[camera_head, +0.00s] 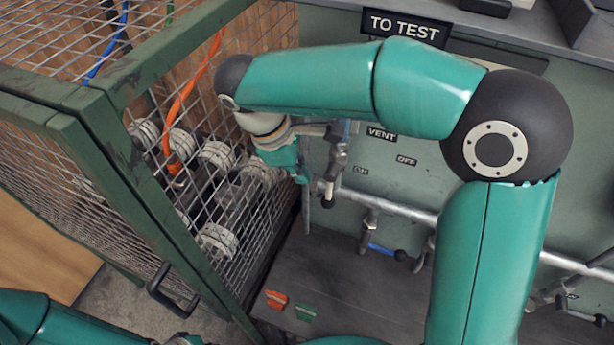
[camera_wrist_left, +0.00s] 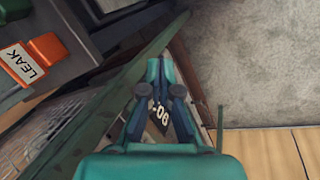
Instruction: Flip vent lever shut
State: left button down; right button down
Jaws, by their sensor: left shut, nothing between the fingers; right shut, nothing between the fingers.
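The VENT label (camera_head: 381,134) is on the grey-green panel, with an OFF label (camera_head: 406,160) to its lower right and an ON label (camera_head: 361,171) below it. Left of these labels is a metal valve with a lever (camera_head: 337,162); a dark tip hangs at its lower end. My right gripper (camera_head: 301,178) is shut, just left of this lever; I cannot tell whether they touch. Its wrist partly covers the view there. My left gripper (camera_wrist_left: 160,75) is shut and empty in the left wrist view, away from the lever.
A green-framed mesh cage (camera_head: 150,190) with flanged pipes (camera_head: 217,240) stands at left, with a black door handle (camera_head: 170,290).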

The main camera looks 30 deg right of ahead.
aim_at(330, 188)
jog(key=x, duration=0.9)
